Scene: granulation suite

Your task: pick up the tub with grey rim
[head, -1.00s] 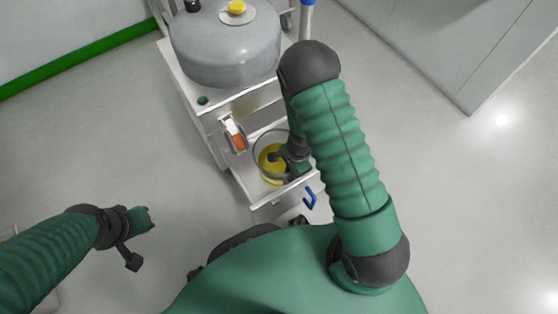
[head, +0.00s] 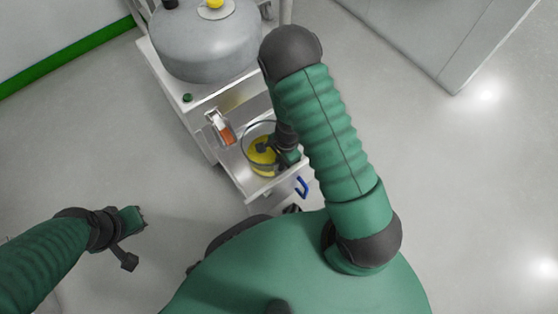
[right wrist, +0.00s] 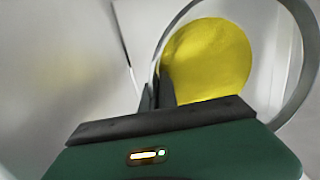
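The tub with grey rim (head: 246,139) is clear-walled with yellow contents. It stands in the open drawer of a steel trolley, partly hidden by my right gripper (head: 274,148). In the right wrist view the grey rim (right wrist: 309,40) curves around the yellow contents. There my right gripper (right wrist: 157,90) has its two dark fingers close together, with the rim's near left edge between them, so it looks shut on the rim. The tub looks upright, and I cannot see it clear of the drawer. My left gripper (head: 136,218) is far off at the left, over the floor; its opening is unclear.
A large grey vessel (head: 207,45) with a yellow knob sits on the trolley top. An orange and white item (head: 221,128) is at the trolley front, left of the tub. A blue handle (head: 302,187) is at the drawer front. A grey cabinet (head: 440,40) stands right; floor between is clear.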

